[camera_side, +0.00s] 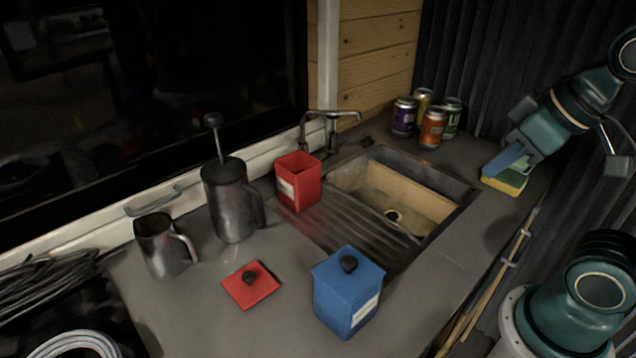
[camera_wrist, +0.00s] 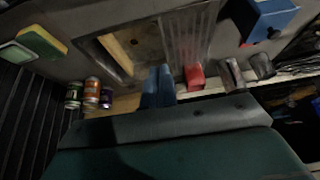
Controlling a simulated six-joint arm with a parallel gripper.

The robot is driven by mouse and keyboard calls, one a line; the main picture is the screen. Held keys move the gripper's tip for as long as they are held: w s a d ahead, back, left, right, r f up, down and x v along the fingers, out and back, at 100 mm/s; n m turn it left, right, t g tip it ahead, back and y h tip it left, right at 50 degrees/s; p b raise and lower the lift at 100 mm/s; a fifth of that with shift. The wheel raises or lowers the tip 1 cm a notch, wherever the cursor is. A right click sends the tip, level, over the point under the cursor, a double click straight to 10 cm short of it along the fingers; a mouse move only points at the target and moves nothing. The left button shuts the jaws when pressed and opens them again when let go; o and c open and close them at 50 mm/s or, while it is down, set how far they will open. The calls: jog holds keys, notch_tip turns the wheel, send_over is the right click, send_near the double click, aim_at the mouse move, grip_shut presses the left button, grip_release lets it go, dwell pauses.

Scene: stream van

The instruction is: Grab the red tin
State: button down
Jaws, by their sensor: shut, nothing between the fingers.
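The red tin (camera_side: 299,183) is a square open-topped box with a pale label. It stands upright on the drainboard left of the sink, and it also shows in the wrist view (camera_wrist: 195,77). Its red square lid (camera_side: 250,286) with a black knob lies apart on the counter, nearer the front. My gripper (camera_side: 503,163) has blue fingers and is shut and empty. It is at the right of the side view, above the sponge and well away from the tin. In the wrist view the fingers (camera_wrist: 158,82) are together at the middle.
A blue lidded tin (camera_side: 347,297) stands in front of the sink (camera_side: 447,207). A dark French press (camera_side: 229,200) and a metal jug (camera_side: 163,247) stand left of the red tin. A tap (camera_side: 330,130), several cans (camera_side: 432,128) and a yellow-green sponge (camera_side: 506,180) are behind and right.

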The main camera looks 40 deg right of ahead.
dwell(0.4)
jog(key=shift+c, duration=1)
grip_release()
jog(key=shift+r, duration=0.1)
notch_tip(320, 180, up, 4)
jog(key=t, duration=0.9)
send_over(310, 175)
jog(key=s, duration=0.3)
jog(key=f, duration=1.6)
jog(key=shift+s+f, duration=0.3)
jog(key=shift+f, duration=0.05)
jog(key=shift+w, duration=0.1)
jog(key=shift+w+f, duration=0.25)
jog(key=shift+w, duration=0.45)
